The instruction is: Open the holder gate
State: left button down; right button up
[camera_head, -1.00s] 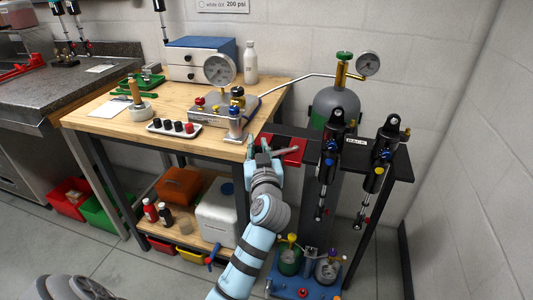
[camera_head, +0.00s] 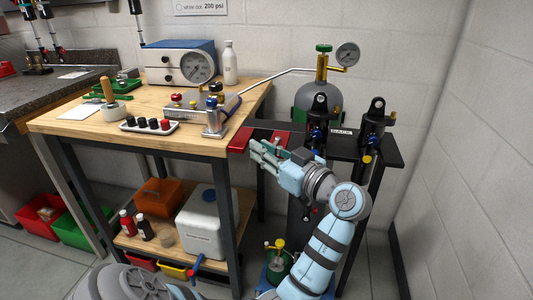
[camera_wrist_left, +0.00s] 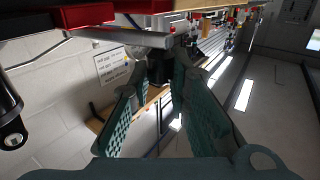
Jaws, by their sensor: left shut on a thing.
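The red holder (camera_head: 240,140) is fixed at the left end of the black stand's top, beside the wooden bench. My left gripper (camera_head: 259,150) is at the front of the holder, its arm coming up from the lower right. In the left wrist view the fingers (camera_wrist_left: 160,72) are close around a dark part, which I take to be the handle of the holder gate. A grey bar (camera_wrist_left: 125,37) of the gate runs just above the fingertips, below the red holder (camera_wrist_left: 85,15). The fingers hide most of the grip in the head view. My right gripper is not in view.
Two shock absorbers stand on the black stand (camera_head: 390,152), right of the gripper. A gas bottle (camera_head: 318,98) with gauge stands behind. A metal fixture (camera_head: 213,122) sits at the bench's near right corner. Floor to the right, by the wall, looks clear.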

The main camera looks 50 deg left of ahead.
pick_arm(q)
jog(key=shift+w+d, duration=0.2)
jog(key=shift+d, duration=0.2)
jog(key=c, duration=1.5)
grip_release()
jog(key=shift+w, duration=0.15)
notch_tip(320, 180, up, 10)
